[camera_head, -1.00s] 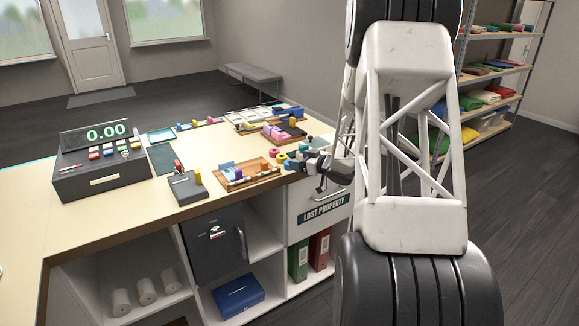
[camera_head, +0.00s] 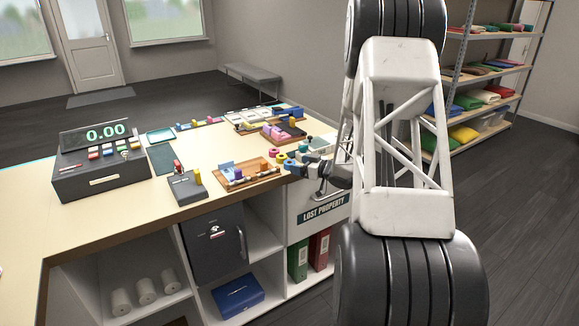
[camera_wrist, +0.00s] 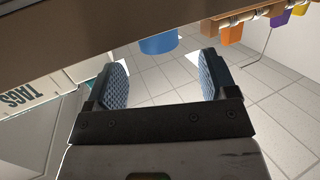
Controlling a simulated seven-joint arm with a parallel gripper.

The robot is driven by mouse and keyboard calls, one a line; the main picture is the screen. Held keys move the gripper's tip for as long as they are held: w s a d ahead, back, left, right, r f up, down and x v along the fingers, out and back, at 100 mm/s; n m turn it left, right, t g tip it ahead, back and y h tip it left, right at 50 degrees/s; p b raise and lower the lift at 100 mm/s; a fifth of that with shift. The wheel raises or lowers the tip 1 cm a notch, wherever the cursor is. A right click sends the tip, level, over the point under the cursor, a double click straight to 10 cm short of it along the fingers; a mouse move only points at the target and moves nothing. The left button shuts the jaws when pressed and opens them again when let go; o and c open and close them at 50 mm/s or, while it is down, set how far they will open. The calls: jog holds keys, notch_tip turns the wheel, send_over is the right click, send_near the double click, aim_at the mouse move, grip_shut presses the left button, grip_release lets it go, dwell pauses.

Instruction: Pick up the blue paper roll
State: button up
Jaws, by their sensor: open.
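A blue cylinder (camera_wrist: 158,43), likely the blue paper roll, shows in the wrist view just beyond the gap between my fingertips. Its top is cut by the brown edge above it. My gripper (camera_wrist: 162,65) is open, with its two padded fingers apart and nothing between them. In the head view my gripper (camera_head: 293,168) is at the counter's right edge, beside several small coloured rings, among them a pink one (camera_head: 274,152) and a yellow one (camera_head: 282,158). I cannot clearly tell the blue roll there; my arm hides part of that area.
A wooden tray (camera_head: 246,184) with small pieces lies just left of my gripper. A card reader (camera_head: 186,188) and a till (camera_head: 102,172) stand further left.

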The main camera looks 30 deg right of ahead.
aim_at(291, 162)
jog(key=shift+w+a, duration=0.1)
jog(key=shift+w, duration=0.1)
jog(key=shift+x, duration=2.55)
jog(key=c, duration=1)
